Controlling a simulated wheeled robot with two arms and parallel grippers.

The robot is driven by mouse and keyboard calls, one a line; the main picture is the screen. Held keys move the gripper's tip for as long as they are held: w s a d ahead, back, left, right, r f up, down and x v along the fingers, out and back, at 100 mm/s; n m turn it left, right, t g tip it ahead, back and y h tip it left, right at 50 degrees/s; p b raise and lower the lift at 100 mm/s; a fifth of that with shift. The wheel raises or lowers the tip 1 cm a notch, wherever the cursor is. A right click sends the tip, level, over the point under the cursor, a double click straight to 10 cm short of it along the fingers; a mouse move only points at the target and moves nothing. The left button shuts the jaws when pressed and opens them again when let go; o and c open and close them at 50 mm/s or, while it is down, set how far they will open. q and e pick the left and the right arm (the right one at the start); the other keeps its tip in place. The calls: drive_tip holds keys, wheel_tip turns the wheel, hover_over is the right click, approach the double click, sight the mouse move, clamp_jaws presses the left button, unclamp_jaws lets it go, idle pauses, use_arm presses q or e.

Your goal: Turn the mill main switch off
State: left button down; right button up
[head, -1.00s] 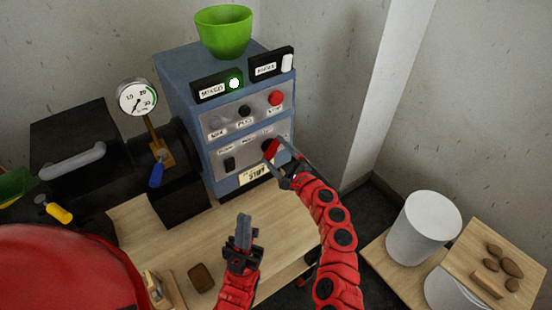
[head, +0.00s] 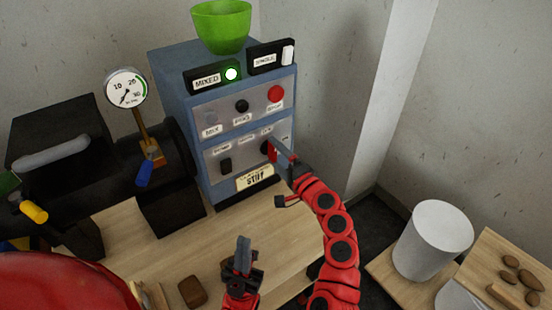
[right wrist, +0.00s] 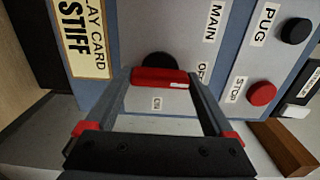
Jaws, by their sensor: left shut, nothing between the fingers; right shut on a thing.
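The main switch (head: 264,147) is a black knob with a red handle, low on the blue control box (head: 180,102). In the right wrist view its red handle (right wrist: 158,77) sits between the fingertips of my right gripper (right wrist: 160,84), which is shut on it. The handle stands vertical on the panel. Its white mark faces up, towards a label reading "OF", partly hidden by a finger. In the head view my right gripper (head: 277,152) partly covers the switch. My left gripper (head: 243,243) is shut and empty above the bench.
Above the switch are a red stop button (head: 275,93) and a black button (head: 241,106). A green bowl (head: 221,27) tops the box. A pressure gauge (head: 125,88) stands left. A brown block (head: 192,291) lies on the bench (head: 125,235).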

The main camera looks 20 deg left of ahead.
idle(0.3)
drive_tip(key=o, duration=1.1)
drive_tip(key=b+v, duration=0.1)
drive_tip(key=v, duration=1.6)
drive_tip(key=shift+s+d+f, duration=0.1)
drive_tip(key=shift+s+d, duration=0.05)
drive_tip(key=shift+s, duration=0.05)
drive_tip(key=shift+w, duration=0.1)
